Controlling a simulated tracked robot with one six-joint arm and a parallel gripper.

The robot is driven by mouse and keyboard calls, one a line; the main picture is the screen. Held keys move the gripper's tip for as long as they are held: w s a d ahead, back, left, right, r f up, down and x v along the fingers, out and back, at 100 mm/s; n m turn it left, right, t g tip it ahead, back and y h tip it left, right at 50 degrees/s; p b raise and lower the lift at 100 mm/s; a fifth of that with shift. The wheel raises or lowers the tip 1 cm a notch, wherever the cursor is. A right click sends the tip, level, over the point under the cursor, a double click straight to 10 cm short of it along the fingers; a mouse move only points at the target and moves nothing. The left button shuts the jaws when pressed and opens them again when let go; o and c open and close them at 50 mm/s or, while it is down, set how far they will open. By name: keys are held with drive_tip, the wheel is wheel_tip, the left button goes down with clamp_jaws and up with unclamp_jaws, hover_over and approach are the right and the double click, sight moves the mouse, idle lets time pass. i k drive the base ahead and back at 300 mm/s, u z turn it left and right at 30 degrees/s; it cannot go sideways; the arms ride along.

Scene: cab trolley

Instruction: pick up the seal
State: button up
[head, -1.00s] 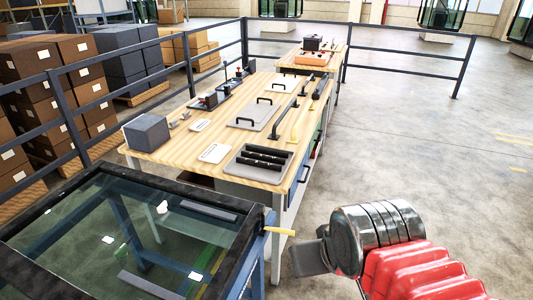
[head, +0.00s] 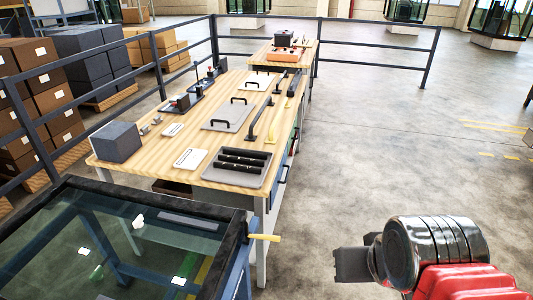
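Black rod-like strips (head: 243,160) lie side by side in a grey tray (head: 226,180) at the near right of the wooden table; they may be the seal, but I cannot tell for sure. My gripper (head: 350,265) is at the lower right, over the floor and clear of the table. Its dark grey end points left, and I cannot make out its fingers or whether they are open. I see nothing held in it.
The wooden table (head: 152,158) bears a grey box (head: 117,141), flat plates with handles and long bars. A black-framed glass panel (head: 110,250) fills the lower left, with a yellow peg (head: 264,237) jutting right. Railings (head: 375,67) stand behind. The floor on the right is free.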

sight(237, 152)
drive_tip(key=z, duration=1.25)
drive_tip(key=i, duration=2.45)
drive_tip(key=u, duration=1.1)
